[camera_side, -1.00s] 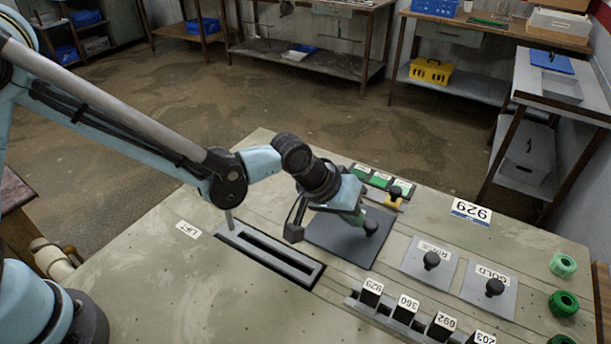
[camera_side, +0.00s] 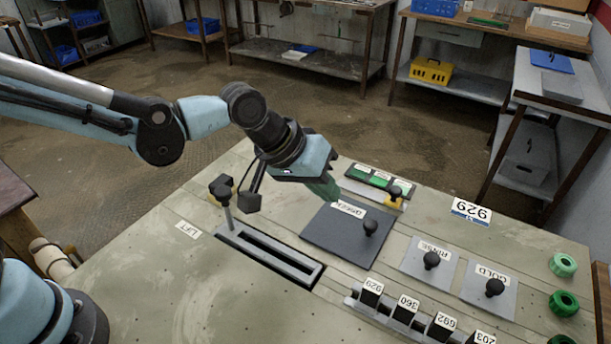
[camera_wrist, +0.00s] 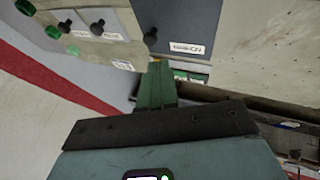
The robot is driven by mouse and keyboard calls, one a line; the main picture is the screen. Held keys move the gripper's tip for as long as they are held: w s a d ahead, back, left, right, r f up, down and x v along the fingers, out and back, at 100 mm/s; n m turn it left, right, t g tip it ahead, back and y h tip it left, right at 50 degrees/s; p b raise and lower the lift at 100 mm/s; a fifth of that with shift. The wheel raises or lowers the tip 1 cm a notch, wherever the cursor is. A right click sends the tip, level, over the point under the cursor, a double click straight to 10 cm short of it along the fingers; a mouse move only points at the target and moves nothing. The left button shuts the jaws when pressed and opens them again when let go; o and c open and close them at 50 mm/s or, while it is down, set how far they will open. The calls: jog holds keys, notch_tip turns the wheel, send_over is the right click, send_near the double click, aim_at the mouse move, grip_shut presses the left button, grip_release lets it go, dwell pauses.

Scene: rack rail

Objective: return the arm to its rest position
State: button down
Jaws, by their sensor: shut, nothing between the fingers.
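My gripper (camera_side: 328,190) is in the air above the far side of the dark plate (camera_side: 333,240). Its green fingers are shut with nothing between them, and it is apart from the plate's black knob (camera_side: 370,228). In the wrist view my shut gripper (camera_wrist: 157,75) points towards the panel, with the dark plate (camera_wrist: 185,20) just beyond it.
The lift slot (camera_side: 268,252) has its upright lever (camera_side: 224,200) at the left end. Rinse (camera_side: 430,259) and gold (camera_side: 490,288) plates with knobs lie right. Numbered black blocks (camera_side: 405,308) stand in front. A green-tile strip (camera_side: 378,180) and yellow-based knob (camera_side: 394,195) lie behind.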

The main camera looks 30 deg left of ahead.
jog(key=s+a+r+t+y, duration=0.1)
jog(key=s+a, duration=0.4)
jog(key=a, duration=0.6)
jog(key=s+a+r+t+y, duration=0.1)
jog(key=s+a, duration=0.4)
jog(key=a, duration=0.7)
jog(key=shift+s+a+r+m+y, duration=0.2)
jog(key=shift+r+m+y, duration=0.3)
jog(key=shift+y, duration=0.7)
